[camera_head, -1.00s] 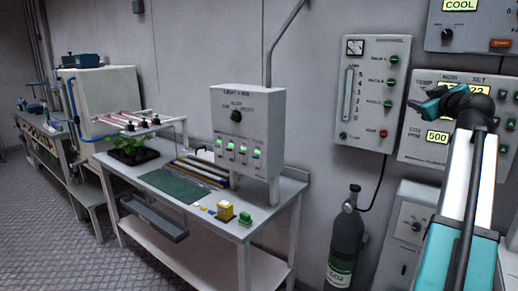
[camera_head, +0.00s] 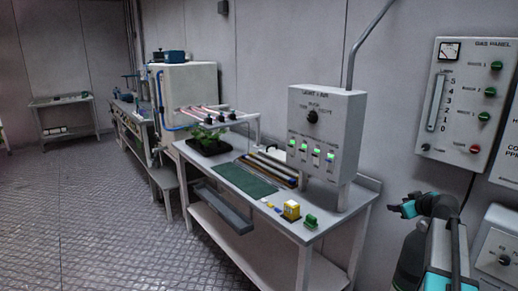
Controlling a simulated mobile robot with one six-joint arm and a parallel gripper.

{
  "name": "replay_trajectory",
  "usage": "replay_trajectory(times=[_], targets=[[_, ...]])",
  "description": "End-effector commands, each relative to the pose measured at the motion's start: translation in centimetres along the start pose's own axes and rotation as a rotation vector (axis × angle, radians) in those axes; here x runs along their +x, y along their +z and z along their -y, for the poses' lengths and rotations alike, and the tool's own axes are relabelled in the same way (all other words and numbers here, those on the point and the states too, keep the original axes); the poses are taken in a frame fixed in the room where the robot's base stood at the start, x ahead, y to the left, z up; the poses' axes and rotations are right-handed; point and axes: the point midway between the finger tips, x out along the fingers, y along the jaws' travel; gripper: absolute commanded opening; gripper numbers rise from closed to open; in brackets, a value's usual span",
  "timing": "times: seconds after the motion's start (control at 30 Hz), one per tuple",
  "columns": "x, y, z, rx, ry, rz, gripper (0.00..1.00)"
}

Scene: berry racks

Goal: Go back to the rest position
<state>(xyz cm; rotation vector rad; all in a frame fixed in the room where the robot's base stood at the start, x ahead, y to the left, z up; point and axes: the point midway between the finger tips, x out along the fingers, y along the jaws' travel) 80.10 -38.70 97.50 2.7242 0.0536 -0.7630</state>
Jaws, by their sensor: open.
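My gripper (camera_head: 403,208) is at the right of the head view, small and teal and dark, pointing left. It is open, and I see nothing held in it. My arm bends down from it toward the bottom right edge. The gripper appears in front of the wall, right of the grey workbench (camera_head: 338,214), and apart from it in the picture.
The bench carries a light and air control box (camera_head: 328,110), a green mat (camera_head: 246,186), a yellow block (camera_head: 291,210) and a potted green plant (camera_head: 205,138). A gas panel (camera_head: 466,95) hangs on the right wall. The metal floor (camera_head: 110,200) at left is clear.

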Motion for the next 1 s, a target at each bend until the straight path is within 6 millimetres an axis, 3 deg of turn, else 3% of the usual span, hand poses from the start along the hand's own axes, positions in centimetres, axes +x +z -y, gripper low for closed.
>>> replay_trajectory(times=[0.03, 0.2, 0.5, 0.73, 1.0], targets=[[1.3, 1.2, 2.1, 0.003, -0.029, 0.019, 0.44], [5.0, 4.8, 8.5, 0.010, -0.113, 0.082, 0.44], [9.4, 11.9, 20.0, 0.021, -0.255, 0.205, 0.44], [11.0, 17.7, 28.8, 0.022, -0.355, 0.312, 0.44], [10.9, 25.1, 38.4, 0.024, -0.460, 0.452, 0.44]])
